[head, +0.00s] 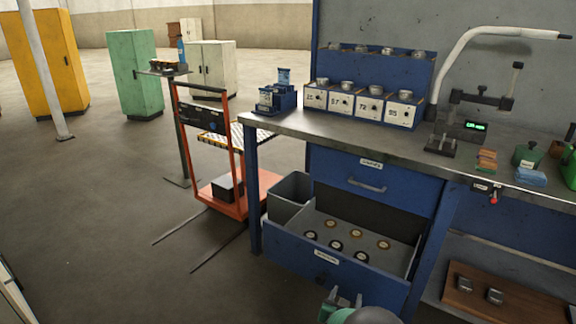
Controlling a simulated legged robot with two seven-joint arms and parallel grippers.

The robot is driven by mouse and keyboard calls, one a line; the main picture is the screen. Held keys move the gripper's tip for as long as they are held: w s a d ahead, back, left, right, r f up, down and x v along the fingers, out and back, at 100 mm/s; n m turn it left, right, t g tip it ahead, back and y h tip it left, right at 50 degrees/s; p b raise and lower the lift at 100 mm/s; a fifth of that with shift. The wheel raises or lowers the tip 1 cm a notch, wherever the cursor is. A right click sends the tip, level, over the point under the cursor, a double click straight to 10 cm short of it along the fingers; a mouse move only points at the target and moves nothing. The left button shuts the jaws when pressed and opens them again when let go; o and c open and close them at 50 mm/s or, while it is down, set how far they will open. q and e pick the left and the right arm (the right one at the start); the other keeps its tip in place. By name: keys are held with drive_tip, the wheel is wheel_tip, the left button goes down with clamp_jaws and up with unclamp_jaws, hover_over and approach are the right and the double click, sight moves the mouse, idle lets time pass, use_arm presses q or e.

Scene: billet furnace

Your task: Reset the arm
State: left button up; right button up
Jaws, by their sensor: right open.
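My right gripper (344,297) shows at the bottom edge, right of centre. Its two fingers stand apart with nothing seen between them. It is in front of the open lower drawer (290,249) of the blue workbench (400,153); I cannot tell whether it touches the drawer front. The rest of my right arm is mostly out of view below. My left gripper is not in view.
The drawer juts out and holds several round pieces. An upper drawer (366,187) is shut. Small boxes (402,112), a lamp arm (460,42) and a green can (527,155) stand on the bench. An orange cart (232,207) is at left; the floor (95,215) before it is clear.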

drive_tip(key=s+d+r+n+g+y, duration=0.1)
drive_tip(key=s+r+n+g+y, duration=0.2)
drive_tip(key=s, duration=0.8)
drive_tip(key=s+d+r+g+y+p, duration=0.15)
drive_tip(key=s+g, duration=0.25)
drive_tip(key=s, duration=0.7)
drive_tip(key=s+d+r+n+g+y+b, duration=0.1)
drive_tip(key=s+r+n+g, duration=0.2)
drive_tip(key=s, duration=0.8)
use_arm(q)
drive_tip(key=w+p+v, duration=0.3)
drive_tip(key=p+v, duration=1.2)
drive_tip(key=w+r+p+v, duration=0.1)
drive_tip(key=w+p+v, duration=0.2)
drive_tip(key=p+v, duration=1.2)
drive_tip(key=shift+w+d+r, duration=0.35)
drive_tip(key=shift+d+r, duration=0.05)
use_arm(e)
wheel_tip(320, 180, up, 30)
drive_tip(key=shift+w+a+m+g, duration=0.3)
drive_tip(key=shift+w+a+m, duration=0.05)
drive_tip(key=shift+w+m, duration=0.05)
